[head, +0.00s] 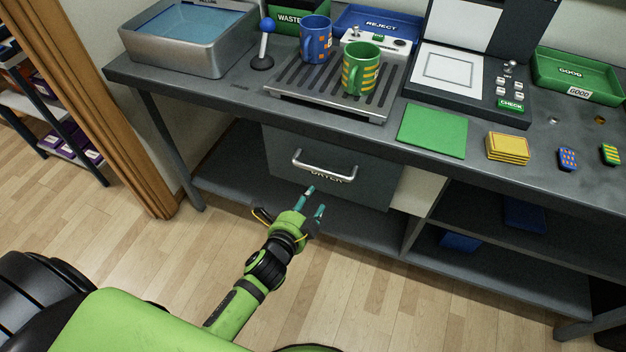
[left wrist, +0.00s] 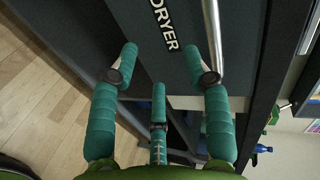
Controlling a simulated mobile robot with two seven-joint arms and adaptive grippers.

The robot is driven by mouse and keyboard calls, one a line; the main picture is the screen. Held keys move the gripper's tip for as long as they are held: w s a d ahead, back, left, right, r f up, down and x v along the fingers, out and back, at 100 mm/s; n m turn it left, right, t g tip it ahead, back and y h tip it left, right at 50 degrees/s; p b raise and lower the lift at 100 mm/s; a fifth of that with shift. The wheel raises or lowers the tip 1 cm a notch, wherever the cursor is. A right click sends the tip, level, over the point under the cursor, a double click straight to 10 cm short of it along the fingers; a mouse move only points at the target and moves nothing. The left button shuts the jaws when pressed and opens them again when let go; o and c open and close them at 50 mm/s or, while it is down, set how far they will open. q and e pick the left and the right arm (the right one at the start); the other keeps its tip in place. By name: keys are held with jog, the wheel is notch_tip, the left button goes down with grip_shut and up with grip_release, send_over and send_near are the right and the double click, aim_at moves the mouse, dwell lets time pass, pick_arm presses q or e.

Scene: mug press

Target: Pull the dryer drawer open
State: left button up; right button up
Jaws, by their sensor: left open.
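The dryer drawer (head: 280,160) is a dark grey front under the worktop, labelled DRYER. It looks shut, flush under the counter. Its silver bar handle (head: 325,168) runs across the front; the handle also shows in the left wrist view (left wrist: 213,40). My left gripper (head: 316,200) is open and empty, just in front of and below the handle in the head view. In the left wrist view its teal fingers (left wrist: 167,65) are spread, with the DRYER label between them and the handle by the right finger. I cannot tell whether that finger touches it. My right gripper is not in view.
Above the drawer, a blue mug (head: 316,45) and a green mug (head: 358,75) stand on a slatted rack (head: 300,95). A metal basin (head: 190,50) is at left. A green mat (head: 432,131) lies right of the rack. Open shelves (head: 490,215) are right of the drawer. The floor in front is clear.

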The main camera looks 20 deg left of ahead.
aim_at(319, 172)
pick_arm(q)
jog(key=shift+m+t, duration=0.6)
jog(key=shift+w+r, duration=0.6)
jog(key=shift+w, duration=0.7)
jog(key=shift+w+r, duration=0.55)
jog(key=shift+w, duration=0.75)
jog(key=shift+w+r, duration=0.6)
jog(key=shift+w, duration=0.7)
grip_shut()
